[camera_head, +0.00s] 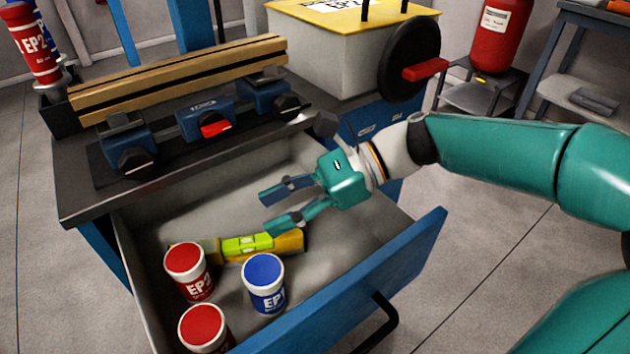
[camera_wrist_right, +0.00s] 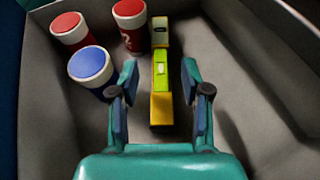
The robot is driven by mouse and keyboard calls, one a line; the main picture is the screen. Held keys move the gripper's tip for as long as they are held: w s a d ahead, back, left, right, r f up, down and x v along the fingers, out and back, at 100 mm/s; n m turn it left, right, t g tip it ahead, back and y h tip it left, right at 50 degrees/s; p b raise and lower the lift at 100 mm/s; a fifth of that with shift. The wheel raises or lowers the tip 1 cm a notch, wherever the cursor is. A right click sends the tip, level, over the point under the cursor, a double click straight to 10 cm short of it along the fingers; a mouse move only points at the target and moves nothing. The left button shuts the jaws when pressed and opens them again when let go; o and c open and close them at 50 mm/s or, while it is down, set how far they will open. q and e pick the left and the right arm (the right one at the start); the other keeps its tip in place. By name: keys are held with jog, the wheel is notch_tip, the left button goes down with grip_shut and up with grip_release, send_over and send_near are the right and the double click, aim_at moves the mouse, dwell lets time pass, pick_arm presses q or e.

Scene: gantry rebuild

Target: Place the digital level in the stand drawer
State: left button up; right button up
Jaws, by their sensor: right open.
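The yellow digital level (camera_head: 262,243) with its bright green vial window lies on the floor of the open stand drawer (camera_head: 400,262). In the right wrist view the level (camera_wrist_right: 161,88) runs lengthwise between the two fingers of my right gripper (camera_wrist_right: 158,90). My right gripper (camera_head: 262,210) is open and empty. It hangs inside the drawer just above and behind the level, with its fingers pointing left. I cannot tell whether a finger touches the level. My left gripper is not in view.
Two red-lidded cans (camera_head: 184,262) (camera_head: 203,328) and a blue-lidded can (camera_head: 264,276) stand in the drawer's front left, close to the level. The drawer's right part is bare. The stand top holds clamps (camera_head: 205,120) and a wooden beam (camera_head: 180,76). A handwheel (camera_head: 408,58) stands at the right.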

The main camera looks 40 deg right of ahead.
jog(key=p+v, duration=0.1)
jog(key=v, duration=0.5)
jog(key=shift+d, duration=0.15)
jog(key=shift+r, duration=0.15)
